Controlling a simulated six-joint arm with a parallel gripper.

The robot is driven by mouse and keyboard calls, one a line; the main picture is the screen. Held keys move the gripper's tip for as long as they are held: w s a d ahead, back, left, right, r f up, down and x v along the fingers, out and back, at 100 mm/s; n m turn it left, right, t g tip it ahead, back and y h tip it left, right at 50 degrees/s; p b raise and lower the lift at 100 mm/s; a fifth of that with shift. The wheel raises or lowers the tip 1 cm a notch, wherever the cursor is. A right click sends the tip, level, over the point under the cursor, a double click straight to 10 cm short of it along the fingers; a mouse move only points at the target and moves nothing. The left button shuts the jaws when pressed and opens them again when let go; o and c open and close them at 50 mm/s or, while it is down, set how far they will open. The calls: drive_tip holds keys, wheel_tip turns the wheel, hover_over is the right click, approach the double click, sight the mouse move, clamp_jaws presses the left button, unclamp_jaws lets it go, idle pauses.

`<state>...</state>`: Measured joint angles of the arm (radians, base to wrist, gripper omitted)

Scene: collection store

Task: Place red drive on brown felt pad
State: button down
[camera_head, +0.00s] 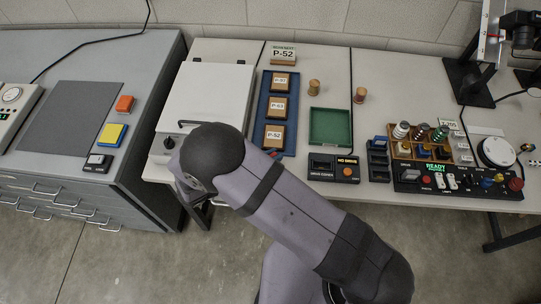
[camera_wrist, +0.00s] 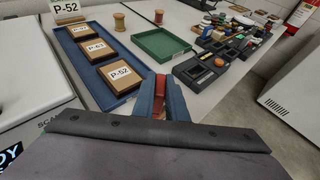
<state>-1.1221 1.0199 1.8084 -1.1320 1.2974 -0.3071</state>
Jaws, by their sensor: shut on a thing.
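My gripper (camera_wrist: 160,84) is shut on a red drive (camera_wrist: 160,88) in the wrist view; the drive is upright between the blue-grey fingers. In the head view my arm hides the gripper, and only a little red shows beside it. A blue tray (camera_head: 264,104) holds three brown square pads with white labels: P-37 (camera_head: 291,82), P-63 (camera_head: 287,107) and P-52 (camera_head: 283,135). The tray also shows in the wrist view (camera_wrist: 89,72), left of my gripper. The drive appears held in front of the tray, apart from the P-52 pad. I cannot tell which pad is felt.
A P-52 sign (camera_head: 283,55) stands behind the tray. A green tray (camera_head: 330,126), two spools and a black device (camera_head: 332,170) are to the right. A white scanner (camera_head: 208,95) is at left. Further right is a crowded rack (camera_head: 425,150).

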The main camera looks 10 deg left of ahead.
drive_tip(key=shift+f, duration=0.1)
drive_tip(key=shift+f, duration=0.1)
drive_tip(key=c, duration=1.8)
unclamp_jaws()
drive_tip(key=shift+o, duration=0.2)
drive_tip(key=shift+r, duration=0.3)
drive_tip(key=shift+s+a, duration=0.15)
drive_tip(key=shift+a, duration=0.05)
drive_tip(key=b+v, duration=0.3)
drive_tip(key=v, duration=0.8)
drive_tip(key=shift+r, duration=0.2)
drive_tip(key=shift+s+a, duration=0.1)
drive_tip(key=shift+s, duration=0.05)
